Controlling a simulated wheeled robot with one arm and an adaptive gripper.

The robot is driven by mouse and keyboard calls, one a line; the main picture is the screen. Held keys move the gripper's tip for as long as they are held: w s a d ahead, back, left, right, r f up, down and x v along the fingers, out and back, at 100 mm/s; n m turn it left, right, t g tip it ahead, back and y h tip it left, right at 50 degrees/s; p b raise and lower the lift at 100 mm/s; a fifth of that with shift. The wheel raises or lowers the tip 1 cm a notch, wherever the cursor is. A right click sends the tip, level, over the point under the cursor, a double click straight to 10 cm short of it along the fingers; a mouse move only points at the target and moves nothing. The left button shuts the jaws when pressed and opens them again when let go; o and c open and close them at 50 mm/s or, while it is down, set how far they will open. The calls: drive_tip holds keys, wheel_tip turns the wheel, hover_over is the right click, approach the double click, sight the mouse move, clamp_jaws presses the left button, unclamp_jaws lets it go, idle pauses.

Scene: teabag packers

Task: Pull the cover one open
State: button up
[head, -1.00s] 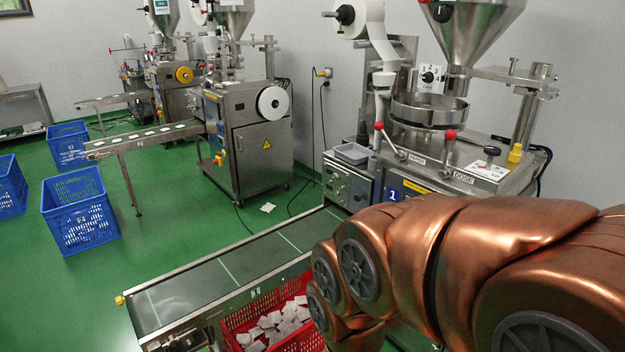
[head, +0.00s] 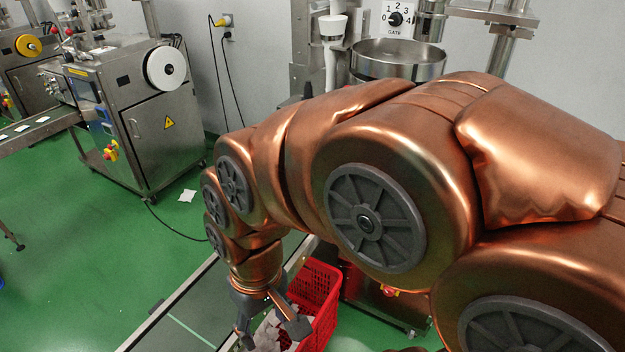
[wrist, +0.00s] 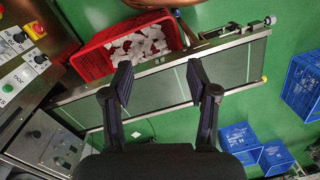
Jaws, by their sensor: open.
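No cover marked one can be made out in either current view. The near packing machine (head: 465,45) stands behind my arm, which hides most of its front. Its steel bowl (head: 398,65) and the gate dial (head: 396,18) show above the arm. Part of a machine's panel with knobs and switches (wrist: 20,75) shows at the left edge of the wrist view. My gripper (head: 272,326) points down by the red crate. In the wrist view my gripper (wrist: 160,82) has its fingers wide apart with nothing between them, above the conveyor.
A red crate (head: 322,280) with white teabags stands beside the conveyor belt (head: 170,318); the belt also shows in the wrist view (wrist: 235,65). Blue crates (wrist: 303,85) stand on the green floor. Another packing machine (head: 155,130) is at the left. Floor between is mostly clear.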

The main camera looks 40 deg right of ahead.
drive_tip(key=w+d+f+m+t+b, duration=0.1)
drive_tip(key=w+f+m+t+b, duration=0.2)
drive_tip(key=w, duration=0.7)
drive_tip(key=w+d+f+t+b, duration=0.25)
drive_tip(key=w+b, duration=0.25)
drive_tip(key=w, duration=0.5)
drive_tip(key=w+d+f+m+t+b, duration=0.1)
drive_tip(key=w+f+m+t+b, duration=0.2)
drive_tip(key=w, duration=0.6)
drive_tip(key=w+d+f+m+t+h+b, duration=0.35)
drive_tip(key=w+d+h+b, duration=0.4)
drive_tip(key=d, duration=0.55)
drive_tip(key=shift+s+d+f+m+g+h+b, duration=0.6)
drive_tip(key=shift+d+f+m+g+h+b, duration=0.75)
drive_tip(key=shift+d, duration=3.8)
drive_tip(key=shift+s+d+f+m+g+h+b, duration=0.75)
drive_tip(key=shift+d+m+h+b, duration=1.25)
drive_tip(key=shift+d, duration=3.15)
drive_tip(key=shift+s+d+f+m+g+h+b, duration=0.8)
drive_tip(key=shift+d+h+b, duration=1.45)
drive_tip(key=shift+d, duration=2.9)
drive_tip(key=shift+w+f+g+y+b, duration=0.15)
drive_tip(key=shift+w+g+y+b, duration=0.15)
drive_tip(key=shift+y, duration=0.05)
clamp_jaws()
